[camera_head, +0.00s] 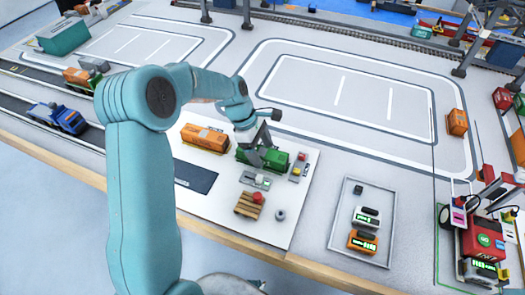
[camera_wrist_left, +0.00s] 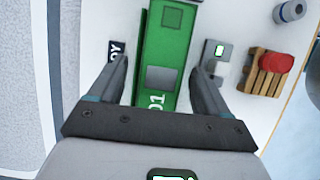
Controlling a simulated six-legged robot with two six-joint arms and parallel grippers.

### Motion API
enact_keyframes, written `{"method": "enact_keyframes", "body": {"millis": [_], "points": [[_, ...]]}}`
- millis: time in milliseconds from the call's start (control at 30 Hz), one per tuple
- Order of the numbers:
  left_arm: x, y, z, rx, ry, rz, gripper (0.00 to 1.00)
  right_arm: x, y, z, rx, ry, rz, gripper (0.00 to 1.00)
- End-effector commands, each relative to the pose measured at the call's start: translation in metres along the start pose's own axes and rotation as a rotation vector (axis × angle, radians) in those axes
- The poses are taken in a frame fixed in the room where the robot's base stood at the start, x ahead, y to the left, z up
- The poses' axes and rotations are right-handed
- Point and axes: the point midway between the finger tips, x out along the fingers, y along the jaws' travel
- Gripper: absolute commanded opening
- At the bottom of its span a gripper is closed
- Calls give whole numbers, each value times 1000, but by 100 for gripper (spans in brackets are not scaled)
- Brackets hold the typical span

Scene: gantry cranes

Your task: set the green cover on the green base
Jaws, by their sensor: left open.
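A long green container-like body (camera_head: 277,160) lies on the white board, partly hidden by my left gripper (camera_head: 260,155). In the left wrist view the green body (camera_wrist_left: 172,45) runs between the fingers, with a grey square and white "01" marking on top. I cannot tell whether this is the green cover, the green base or both together. My left gripper (camera_wrist_left: 165,90) is open, its fingers on either side of the green body. Whether the fingers touch it is unclear. My right gripper is not in view.
An orange container (camera_head: 205,137) lies left of the green body on the white board (camera_head: 270,232). A wooden pallet (camera_head: 246,208) with a red piece and a grey cylinder (camera_head: 280,215) sit nearer. A tray (camera_head: 337,238) holds small devices. The marked lanes behind are mostly clear.

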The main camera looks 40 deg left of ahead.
Motion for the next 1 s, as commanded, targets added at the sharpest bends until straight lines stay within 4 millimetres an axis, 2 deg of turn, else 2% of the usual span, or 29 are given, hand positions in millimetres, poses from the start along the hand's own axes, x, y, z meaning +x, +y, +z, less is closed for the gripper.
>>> {"method": "enact_keyframes", "body": {"millis": [300,500,667,1000], "points": [[-72,1,0,-1,1,4,78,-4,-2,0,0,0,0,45],[-103,0,0,-1,1,1,78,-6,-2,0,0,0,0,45],[-111,0,0,0,1,0,78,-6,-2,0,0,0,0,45],[-111,0,0,0,0,-1,78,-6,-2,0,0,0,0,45]]}}
